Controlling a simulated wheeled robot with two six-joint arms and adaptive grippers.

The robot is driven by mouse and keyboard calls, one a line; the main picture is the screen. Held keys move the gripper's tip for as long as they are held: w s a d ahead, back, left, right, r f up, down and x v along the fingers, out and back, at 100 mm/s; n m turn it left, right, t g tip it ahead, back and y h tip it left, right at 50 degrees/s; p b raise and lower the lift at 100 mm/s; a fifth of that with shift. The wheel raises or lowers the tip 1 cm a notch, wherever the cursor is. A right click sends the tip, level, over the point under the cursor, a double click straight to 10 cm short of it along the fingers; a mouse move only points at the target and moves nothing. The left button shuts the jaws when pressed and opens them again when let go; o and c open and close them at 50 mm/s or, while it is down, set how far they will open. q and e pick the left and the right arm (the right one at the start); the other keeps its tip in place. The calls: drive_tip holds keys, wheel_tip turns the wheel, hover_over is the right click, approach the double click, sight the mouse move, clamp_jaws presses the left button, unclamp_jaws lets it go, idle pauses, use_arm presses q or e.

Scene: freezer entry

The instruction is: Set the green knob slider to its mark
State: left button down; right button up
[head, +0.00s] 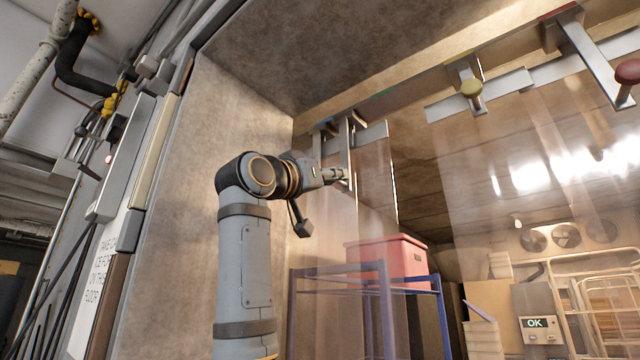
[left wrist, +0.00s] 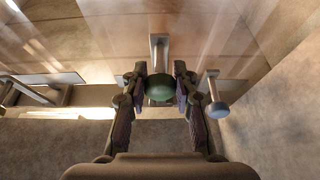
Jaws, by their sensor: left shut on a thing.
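The green knob (left wrist: 160,87) is between the finger pads of my left gripper (left wrist: 161,92) in the left wrist view, and the gripper is shut on it. Its metal stem runs to the rail. A green mark (head: 383,92) is on the rail beam, to the right of that bracket. My right gripper is not in view.
A blue knob (left wrist: 217,109) hangs close beside my left gripper. A yellow knob (head: 471,88) and a red knob (head: 628,72) hang further right along the rail. Clear strip curtains hang below. A red bin (head: 388,262) stands on a blue rack (head: 440,310) behind.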

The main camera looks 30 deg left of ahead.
use_arm(q)
drive_tip(key=s+d, duration=0.1)
drive_tip(key=d, duration=1)
drive_tip(key=c, duration=1.4)
unclamp_jaws()
drive_tip(key=o, duration=0.4)
drive_tip(key=shift+s+r, duration=0.1)
drive_tip(key=shift+s, duration=0.1)
drive_tip(key=v, duration=1.2)
drive_tip(key=shift+w, duration=0.1)
drive_tip(key=shift+a, duration=0.1)
